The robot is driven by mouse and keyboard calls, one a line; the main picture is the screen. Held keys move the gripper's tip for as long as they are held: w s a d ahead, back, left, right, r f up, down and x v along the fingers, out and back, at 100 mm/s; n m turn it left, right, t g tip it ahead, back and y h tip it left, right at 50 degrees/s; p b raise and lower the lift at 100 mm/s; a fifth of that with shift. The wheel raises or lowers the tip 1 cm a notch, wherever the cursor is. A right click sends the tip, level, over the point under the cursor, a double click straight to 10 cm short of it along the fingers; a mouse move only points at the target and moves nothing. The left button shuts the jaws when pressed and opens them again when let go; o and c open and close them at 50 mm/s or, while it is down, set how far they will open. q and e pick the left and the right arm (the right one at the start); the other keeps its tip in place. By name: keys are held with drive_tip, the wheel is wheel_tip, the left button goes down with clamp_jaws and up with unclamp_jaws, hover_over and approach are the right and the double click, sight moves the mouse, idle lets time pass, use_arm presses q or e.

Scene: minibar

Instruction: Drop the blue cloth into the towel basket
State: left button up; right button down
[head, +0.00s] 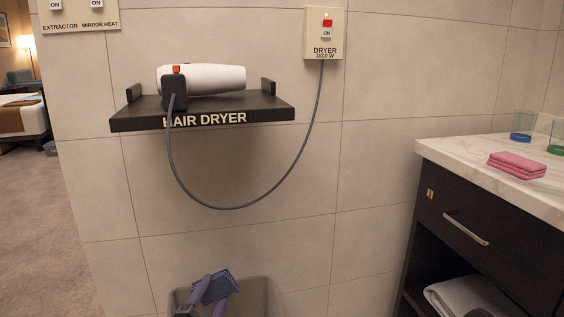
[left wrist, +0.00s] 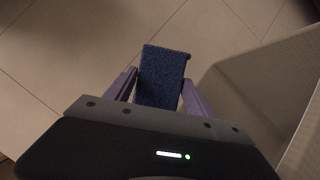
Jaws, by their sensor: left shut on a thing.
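The blue cloth (head: 222,284) is a small, dark blue folded piece at the bottom of the head view. My left gripper (head: 210,294), with purple fingers, is shut on it. In the left wrist view the cloth (left wrist: 161,75) sticks out between the two fingers. The towel basket (head: 262,293) is a grey-brown bin at the bottom of the head view, partly cut off and partly behind the gripper. In the left wrist view the basket wall (left wrist: 245,95) is to the right of the cloth, and floor shows past the cloth. My right gripper is not in view.
A hair dryer (head: 205,78) lies on a dark wall shelf (head: 270,108) above the basket, its cord hanging in a loop. At right stands a dark vanity cabinet (head: 490,225) with pink folded cloths (head: 516,165) on its top and a white towel (head: 465,297) below.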

use_arm(q)
drive_tip(key=shift+f, duration=0.45)
drive_tip(key=o, duration=1.3)
drive_tip(key=p+v, duration=0.2)
drive_tip(key=v, duration=0.5)
drive_tip(key=shift+s+a, duration=0.1)
drive_tip(key=shift+s, duration=0.3)
drive_tip(key=shift+s+f, duration=0.1)
drive_tip(key=shift+s, duration=0.05)
